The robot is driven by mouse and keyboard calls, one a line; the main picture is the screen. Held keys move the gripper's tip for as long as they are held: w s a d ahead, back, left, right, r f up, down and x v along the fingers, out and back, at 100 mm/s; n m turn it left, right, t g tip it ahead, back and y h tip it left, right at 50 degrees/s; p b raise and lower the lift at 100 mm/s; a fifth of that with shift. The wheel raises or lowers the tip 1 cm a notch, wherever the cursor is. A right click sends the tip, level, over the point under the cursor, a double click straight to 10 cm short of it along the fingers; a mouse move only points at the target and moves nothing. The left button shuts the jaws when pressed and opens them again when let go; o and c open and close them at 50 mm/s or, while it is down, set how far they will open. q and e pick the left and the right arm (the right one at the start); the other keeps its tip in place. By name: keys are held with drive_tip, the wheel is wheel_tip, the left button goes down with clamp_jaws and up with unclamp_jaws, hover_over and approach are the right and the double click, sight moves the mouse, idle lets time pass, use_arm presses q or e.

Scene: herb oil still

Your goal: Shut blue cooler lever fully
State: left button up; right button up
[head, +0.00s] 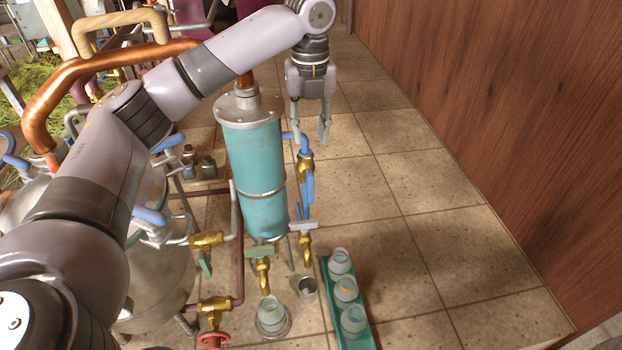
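The cooler (253,165) is an upright teal cylinder with a grey metal lid, in the middle of the head view. A blue pipe leaves its right side and turns down into a brass valve (305,165). The blue lever (309,187) hangs down from this valve, roughly in line with the blue pipe below it. My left gripper (310,121) points down above and slightly beyond the valve. Its fingers are spread with nothing between them, and it appears apart from the lever. My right gripper is not in view.
Two brass taps (306,246) (262,275) stand low by the cooler. A glass jar (271,316), a metal cup (307,288) and a green tray (362,336) with three jars are below. A copper pipe (60,88) arches at left. Tiled floor at right is clear up to the wooden wall (500,100).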

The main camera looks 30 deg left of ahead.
sight(311, 190)
use_arm(q)
drive_tip(key=f+p, duration=0.1)
drive_tip(key=f, duration=0.4)
drive_tip(key=f+p, duration=0.1)
drive_tip(key=f, duration=0.4)
drive_tip(key=f+p, duration=0.1)
drive_tip(key=f, duration=0.5)
drive_tip(key=shift+s+d, duration=0.15)
drive_tip(key=shift+s, duration=0.2)
drive_tip(key=shift+f, duration=0.5)
drive_tip(key=shift+c, duration=0.2)
clamp_jaws()
